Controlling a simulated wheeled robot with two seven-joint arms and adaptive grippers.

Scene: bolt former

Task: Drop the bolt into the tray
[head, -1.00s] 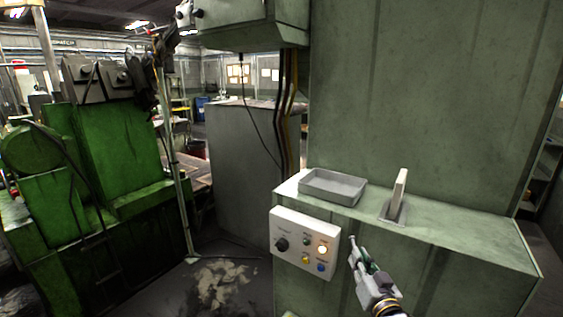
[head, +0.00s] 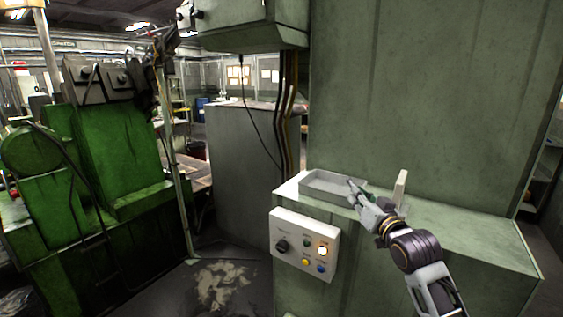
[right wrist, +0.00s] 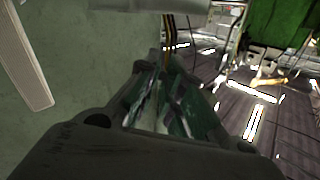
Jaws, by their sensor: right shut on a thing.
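The tray (head: 322,192) is a shallow grey rectangular pan on the green machine's ledge, in the middle of the head view. My right gripper (head: 354,188) reaches in from the lower right, with its fingertips over the tray's right end. In the right wrist view, the gripper's dark green fingers (right wrist: 162,105) are close together. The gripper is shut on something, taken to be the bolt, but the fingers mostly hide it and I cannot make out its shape. I cannot tell the exact height of the fingertips above the tray. My left gripper is not in view.
An upright pale plate on a small stand (head: 400,184) is just right of my gripper, close to the wrist. A white control panel (head: 304,243) with a lit button is on the machine's front below the tray. The machine's tall green wall (head: 430,100) rises behind the ledge.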

